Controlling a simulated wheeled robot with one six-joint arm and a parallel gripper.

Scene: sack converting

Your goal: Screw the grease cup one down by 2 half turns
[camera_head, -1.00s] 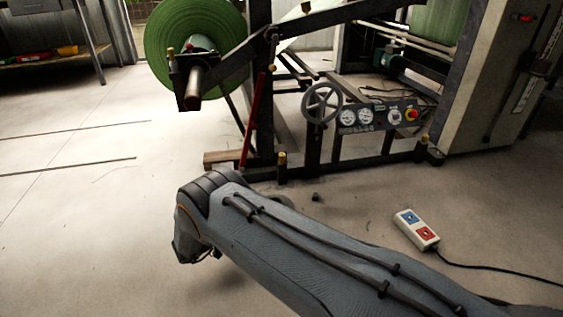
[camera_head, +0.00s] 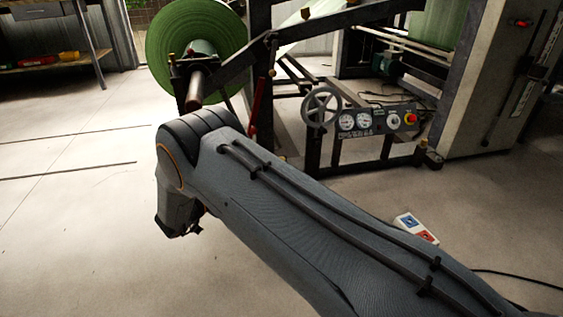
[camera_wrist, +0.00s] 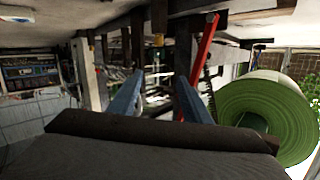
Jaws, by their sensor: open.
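Small brass-coloured fittings that look like grease cups show on the machine in the head view: one by the roll's shaft (camera_head: 171,57), one on the sloping arm (camera_head: 272,72) and one low on the right of the frame (camera_head: 423,143). I cannot tell which is grease cup one. In the wrist view a brass fitting (camera_wrist: 158,39) shows above and beyond the fingertips, apart from them. My gripper (camera_wrist: 160,76) is open and empty, its two blue fingers spread. In the head view my forearm and wrist hide the fingers.
A green roll (camera_head: 198,40) hangs on the machine. A red bar (camera_head: 258,103), handwheel (camera_head: 321,107) and gauge panel (camera_head: 376,121) are close by. The floor at left is clear.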

